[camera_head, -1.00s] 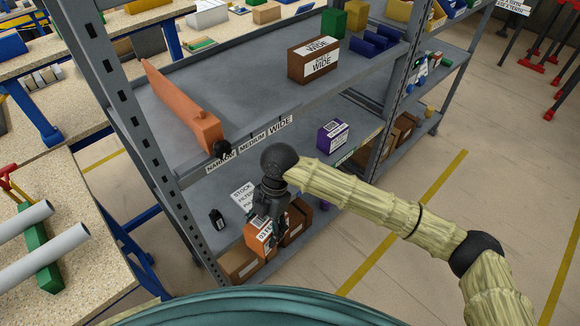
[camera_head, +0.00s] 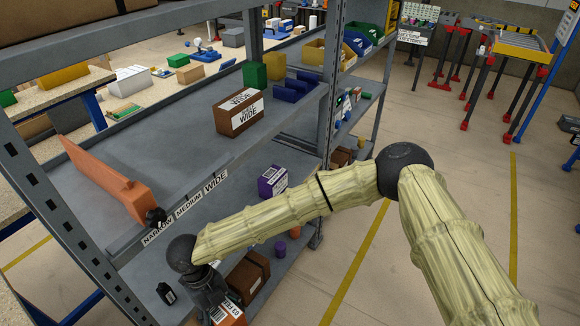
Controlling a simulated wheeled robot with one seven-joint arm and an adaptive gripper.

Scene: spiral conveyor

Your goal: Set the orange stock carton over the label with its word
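The orange stock carton (camera_head: 230,314), with a white printed label, is at the bottom of the head view, cut by the frame edge. Its word is only partly legible. My gripper (camera_head: 212,302) is at the carton and appears closed around it; the fingertips are largely hidden. The shelf's front edge carries three word labels: NARROW (camera_head: 158,232), MEDIUM (camera_head: 189,205) and WIDE (camera_head: 216,182). A brown carton marked WIDE (camera_head: 240,113) stands on that shelf, well behind the WIDE label.
A long orange bar (camera_head: 106,182) lies on the upper shelf near NARROW. A brown box (camera_head: 247,277), a black bottle (camera_head: 166,293) and a purple carton (camera_head: 272,181) sit below. A grey upright (camera_head: 60,215) stands at left. The shelf behind MEDIUM is clear.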

